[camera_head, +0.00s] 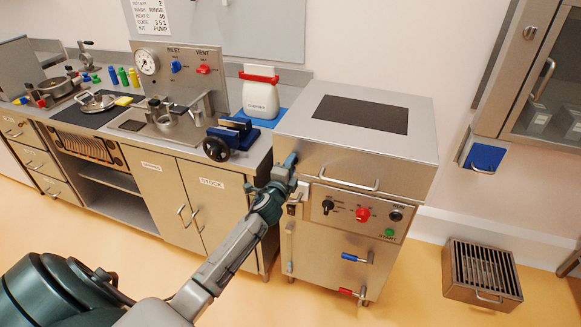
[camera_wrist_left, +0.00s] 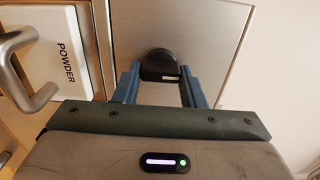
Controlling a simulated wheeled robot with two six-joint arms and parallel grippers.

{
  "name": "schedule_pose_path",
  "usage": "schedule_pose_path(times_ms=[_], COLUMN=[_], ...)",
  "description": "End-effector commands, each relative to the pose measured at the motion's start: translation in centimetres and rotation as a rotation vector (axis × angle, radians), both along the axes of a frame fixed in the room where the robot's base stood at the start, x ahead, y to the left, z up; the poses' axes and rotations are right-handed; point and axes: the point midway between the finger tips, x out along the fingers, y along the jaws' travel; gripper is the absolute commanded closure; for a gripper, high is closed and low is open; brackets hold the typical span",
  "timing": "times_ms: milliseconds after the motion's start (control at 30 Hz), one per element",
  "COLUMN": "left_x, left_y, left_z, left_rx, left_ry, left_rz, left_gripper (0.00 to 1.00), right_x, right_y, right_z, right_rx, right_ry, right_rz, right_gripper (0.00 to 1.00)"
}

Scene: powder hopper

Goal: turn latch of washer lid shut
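The washer (camera_head: 330,250) is a steel box, and its lid (camera_head: 410,153) with a front bar handle lies down on it. My left gripper (camera_head: 287,172) is at the washer's front left corner, near the seam below the lid. In the left wrist view, its two blue fingers (camera_wrist_left: 160,85) stand apart, one on each side of a black rounded knob (camera_wrist_left: 158,62), seemingly the latch. I cannot tell whether they touch it. In the head view the gripper hides most of the latch area. My right gripper is not in view.
The washer front has a black dial (camera_head: 327,206), a red knob (camera_head: 362,214) and a green button (camera_head: 389,232). Blue (camera_head: 355,258) and red (camera_head: 351,293) levers stick out below. A counter with a handwheel (camera_head: 216,149) stands left. A grated box (camera_head: 483,272) sits on the floor at right.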

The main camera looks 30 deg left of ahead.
Motion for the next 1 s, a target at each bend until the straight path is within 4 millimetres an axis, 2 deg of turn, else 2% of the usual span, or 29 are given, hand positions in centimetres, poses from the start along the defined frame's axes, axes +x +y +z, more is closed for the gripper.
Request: schedule_pose_path(times_ms=[33,100,467,567,800,1000], left_x=[0.0,0.0,-0.5,-1.7,-6.3,-9.4], left_y=[0.0,0.0,-0.1,-0.4,-1.5,-2.2], left_z=[0.0,0.0,-0.2,-0.2,-0.4,-0.3], left_rx=[0.001,0.001,0.002,0.002,0.003,0.002], left_ry=[0.001,0.001,0.001,0.001,0.002,0.001], left_rz=[0.001,0.000,0.000,-0.001,-0.002,-0.001], left_gripper=[0.54,0.42,0.42,0.42,0.42,0.42], right_x=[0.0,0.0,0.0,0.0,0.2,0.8], right_y=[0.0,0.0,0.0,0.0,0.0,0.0], right_z=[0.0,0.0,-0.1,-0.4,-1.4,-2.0], right_rx=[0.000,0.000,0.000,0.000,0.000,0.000], right_ry=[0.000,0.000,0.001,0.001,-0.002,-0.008], right_rz=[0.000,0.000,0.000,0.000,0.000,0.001], right_gripper=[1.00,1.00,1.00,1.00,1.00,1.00])
